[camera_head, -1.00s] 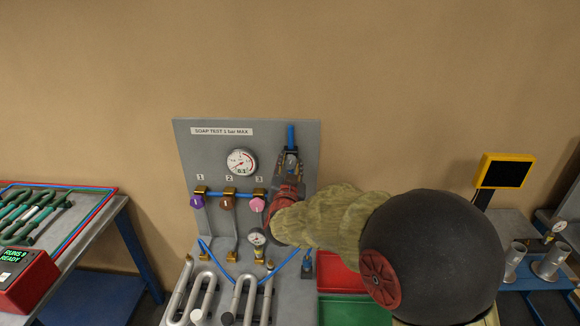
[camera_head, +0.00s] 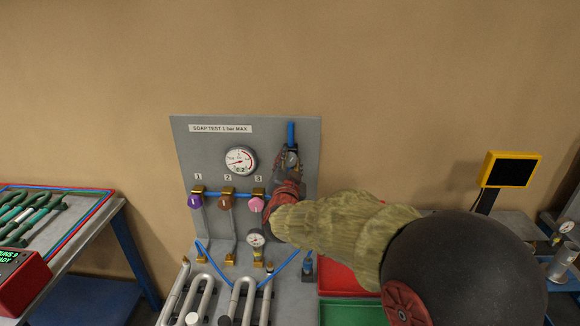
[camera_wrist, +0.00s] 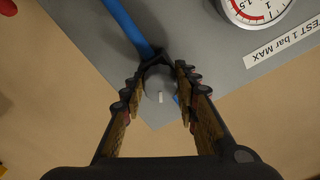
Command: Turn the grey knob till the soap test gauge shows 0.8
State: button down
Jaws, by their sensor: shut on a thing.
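The grey knob (camera_wrist: 158,82), with a small white mark on its face, sits between my fingers in the wrist view. My gripper (camera_wrist: 160,98) is shut on it, one finger on each side. In the head view my gripper (camera_head: 288,168) is at the right part of the grey panel and mostly covers the knob. The soap test gauge (camera_head: 241,160) is a round white dial left of my gripper. Its small red digits seem to read about 0.2, and its needle points to the lower left. Part of the dial (camera_wrist: 256,8) shows in the wrist view.
Purple (camera_head: 194,201), brown (camera_head: 226,204) and pink (camera_head: 256,205) valve knobs line the panel below the gauge. A smaller gauge (camera_head: 256,239) and bent pipes stand under them. Red (camera_head: 341,273) and green (camera_head: 352,312) bins are at the lower right.

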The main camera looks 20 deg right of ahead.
jog(key=shift+f+m+b, duration=0.2)
jog(key=shift+m+b, duration=1.2)
jog(key=shift+b, duration=0.6)
jog(key=shift+r+m, duration=0.15)
jog(key=shift+m, duration=0.15)
jog(key=shift+m+b, duration=0.8)
jog(key=shift+b, duration=0.65)
jog(key=shift+m+b, duration=0.3)
jog(key=shift+b, duration=0.15)
jog(key=shift+m+b, duration=0.45)
jog(key=shift+m, duration=0.05)
